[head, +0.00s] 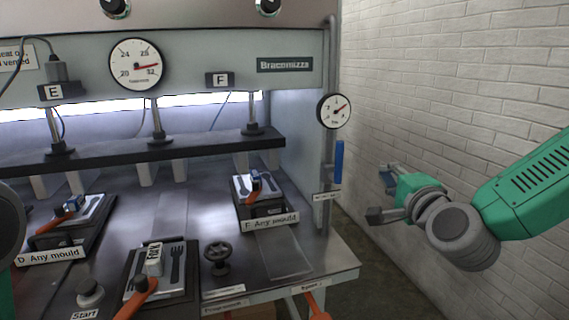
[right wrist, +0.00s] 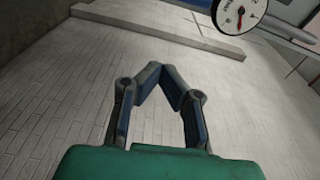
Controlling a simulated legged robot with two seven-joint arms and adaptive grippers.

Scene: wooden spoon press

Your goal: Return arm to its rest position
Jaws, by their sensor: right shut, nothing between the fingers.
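My right arm (head: 530,185), green and grey, reaches in from the right edge of the head view. Its gripper (head: 381,196) is in the air to the right of the press, in front of the white brick wall, apart from the bench. In the right wrist view the gripper (right wrist: 161,70) has its two fingertips together with nothing between them. The press (head: 295,85) carries mould stations, and a mould (head: 256,186) sits at the rear right station by the "F Any mould" label. My left gripper is not in view.
The steel bench (head: 330,262) ends to the left of my right gripper. A gauge (head: 334,110) and a blue lever (head: 339,162) are on the press's right side. A handwheel (head: 217,257) and another mould (head: 160,275) are at the front. Open space lies before the brick wall (head: 450,80).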

